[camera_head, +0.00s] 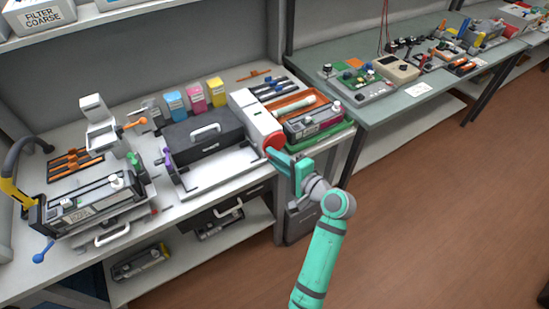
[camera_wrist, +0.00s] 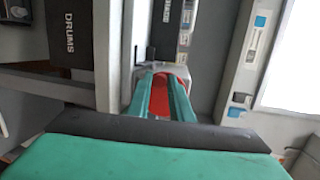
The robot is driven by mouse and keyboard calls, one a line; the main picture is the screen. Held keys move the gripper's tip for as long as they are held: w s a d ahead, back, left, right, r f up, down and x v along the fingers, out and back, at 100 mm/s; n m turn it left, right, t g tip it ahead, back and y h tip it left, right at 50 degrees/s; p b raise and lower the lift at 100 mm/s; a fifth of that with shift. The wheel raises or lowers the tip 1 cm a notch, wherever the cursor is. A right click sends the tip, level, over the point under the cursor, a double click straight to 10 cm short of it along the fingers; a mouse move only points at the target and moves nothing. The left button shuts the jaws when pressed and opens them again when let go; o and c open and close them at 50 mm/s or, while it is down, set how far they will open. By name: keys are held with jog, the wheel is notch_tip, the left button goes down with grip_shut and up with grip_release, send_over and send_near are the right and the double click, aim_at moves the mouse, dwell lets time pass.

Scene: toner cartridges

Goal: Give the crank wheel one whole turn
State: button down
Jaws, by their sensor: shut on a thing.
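The red crank wheel (camera_head: 274,141) sits on the right end of a white machine housing (camera_head: 256,118) on the workbench. My gripper (camera_head: 281,154) reaches it from the front right, and its fingers are shut on a red part of it. In the wrist view my gripper (camera_wrist: 165,82) shows two teal fingers with the red crank wheel part (camera_wrist: 160,94) between them. The rest of the wheel is hidden behind the fingers, so its turn angle cannot be told.
A green tray (camera_head: 325,138) with a cartridge stands close on the right. A cartridge stand (camera_head: 95,205) with a blue-knobbed lever is at far left. The floor (camera_head: 430,200) right of my arm is clear.

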dwell(0.3)
jog(key=c, duration=1.6)
grip_release()
jog(key=shift+w, duration=0.1)
jog(key=shift+d, duration=0.1)
jog(key=shift+s+d, duration=0.1)
jog(key=shift+s, duration=0.15)
jog(key=v, duration=1)
jog(key=shift+s, duration=0.15)
